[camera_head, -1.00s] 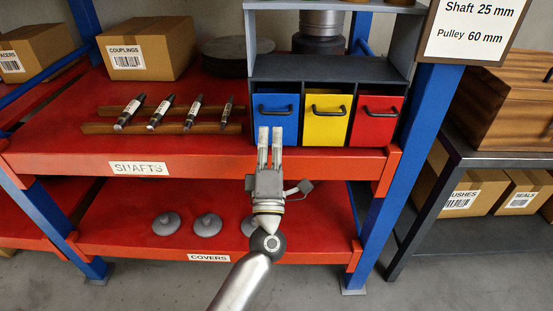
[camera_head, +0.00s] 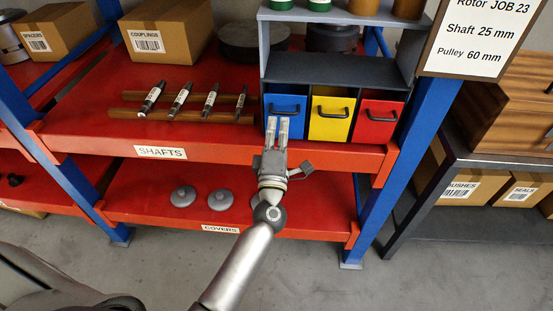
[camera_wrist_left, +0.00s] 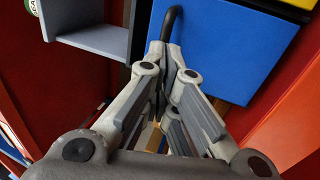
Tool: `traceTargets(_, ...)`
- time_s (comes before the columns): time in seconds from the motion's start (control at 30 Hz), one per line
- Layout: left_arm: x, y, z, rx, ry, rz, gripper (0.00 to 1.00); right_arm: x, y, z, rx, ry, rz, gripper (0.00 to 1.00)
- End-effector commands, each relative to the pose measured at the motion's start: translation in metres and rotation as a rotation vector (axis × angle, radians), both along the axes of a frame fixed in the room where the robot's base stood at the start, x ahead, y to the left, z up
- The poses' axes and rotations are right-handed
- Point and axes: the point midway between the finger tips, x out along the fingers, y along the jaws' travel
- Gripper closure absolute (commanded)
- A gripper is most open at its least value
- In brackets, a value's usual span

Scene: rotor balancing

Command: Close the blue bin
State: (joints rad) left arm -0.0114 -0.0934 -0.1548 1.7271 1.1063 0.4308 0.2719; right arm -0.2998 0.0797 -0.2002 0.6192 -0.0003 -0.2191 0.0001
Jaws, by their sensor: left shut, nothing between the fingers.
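The blue bin (camera_head: 286,101) sits at the left of a row of three bins in a grey rack on the red shelf. Its front carries a black handle. My left gripper (camera_head: 278,120) is in front of the lower part of this blue front, fingers pointing at it, just below the handle. It is shut and empty. In the left wrist view the blue front (camera_wrist_left: 230,45) fills the upper right, and the black handle (camera_wrist_left: 169,22) is just beyond the fingertips (camera_wrist_left: 171,52). I cannot tell whether the fingers touch it or how far the bin stands out. My right gripper is not in view.
A yellow bin (camera_head: 330,119) and a red bin (camera_head: 376,121) stand to the right of the blue one. Several shafts (camera_head: 181,95) lie on wooden rails to the left. The red shelf edge (camera_head: 225,155) runs below the bins. A blue post (camera_head: 407,145) stands at the right.

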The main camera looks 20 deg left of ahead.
Motion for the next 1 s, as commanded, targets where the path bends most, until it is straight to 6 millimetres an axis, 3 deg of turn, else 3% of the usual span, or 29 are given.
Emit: traceTargets(1.0,0.012,0.003,0.009,-0.002,0.004,0.0,1.0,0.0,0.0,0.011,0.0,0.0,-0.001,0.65)
